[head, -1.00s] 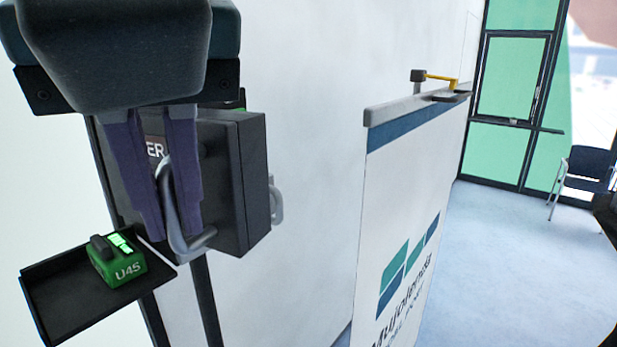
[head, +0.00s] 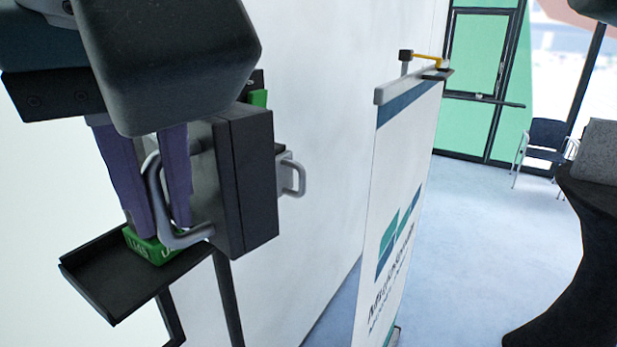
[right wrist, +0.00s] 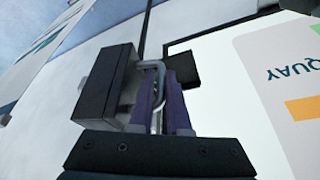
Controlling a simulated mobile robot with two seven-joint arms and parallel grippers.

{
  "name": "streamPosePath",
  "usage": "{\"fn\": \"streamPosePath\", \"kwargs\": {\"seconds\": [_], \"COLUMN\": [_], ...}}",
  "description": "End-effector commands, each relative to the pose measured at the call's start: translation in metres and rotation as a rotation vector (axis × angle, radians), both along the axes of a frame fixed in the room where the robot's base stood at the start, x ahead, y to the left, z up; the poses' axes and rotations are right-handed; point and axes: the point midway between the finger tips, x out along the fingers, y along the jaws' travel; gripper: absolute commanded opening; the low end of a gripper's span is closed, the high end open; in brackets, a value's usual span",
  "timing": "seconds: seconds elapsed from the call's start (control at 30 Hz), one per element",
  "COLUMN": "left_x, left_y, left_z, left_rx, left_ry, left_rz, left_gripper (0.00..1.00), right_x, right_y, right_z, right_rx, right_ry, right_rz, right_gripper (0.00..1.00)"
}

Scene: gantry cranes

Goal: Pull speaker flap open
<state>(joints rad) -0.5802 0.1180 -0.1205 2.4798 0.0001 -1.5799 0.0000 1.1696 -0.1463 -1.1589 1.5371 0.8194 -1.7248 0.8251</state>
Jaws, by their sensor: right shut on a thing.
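The speaker box is a dark box (head: 248,185) on the white wall, at the left of the head view. A bent grey metal handle (head: 153,190) stands out from its front flap (head: 205,180). My right gripper (head: 163,222) has its two purple fingers around this handle and is shut on it. The fingers and wrist cover much of the flap's front, so I cannot tell whether it stands apart from the box. In the right wrist view the handle (right wrist: 153,68) shows between the fingers, beside the dark box (right wrist: 107,88). My left gripper is not in view.
A black tray (head: 95,280) with a green block (head: 150,248) lies just below the fingers. Another grey handle (head: 296,176) sticks out on the box's right. A white banner (head: 400,190) stands further right. Open floor, a chair (head: 545,140) and a black-draped table (head: 580,240) lie beyond.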

Motion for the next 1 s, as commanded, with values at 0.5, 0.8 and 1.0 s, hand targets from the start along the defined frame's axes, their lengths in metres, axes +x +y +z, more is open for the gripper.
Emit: {"fn": "streamPosePath", "kwargs": {"seconds": [0.5, 0.8, 1.0], "left_x": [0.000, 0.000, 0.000], "left_y": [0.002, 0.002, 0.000], "left_z": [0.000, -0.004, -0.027], "left_rx": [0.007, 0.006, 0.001], "left_ry": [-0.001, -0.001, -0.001], "left_rz": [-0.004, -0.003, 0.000], "left_gripper": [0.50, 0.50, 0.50], "right_x": [0.005, 0.003, -0.008], "right_y": [-0.001, -0.001, -0.007], "right_z": [0.002, 0.005, 0.031], "right_rx": [0.004, 0.006, 0.009], "right_ry": [-0.013, -0.014, -0.016], "right_rz": [-0.008, -0.007, -0.004], "right_gripper": [0.43, 0.43, 0.43]}}
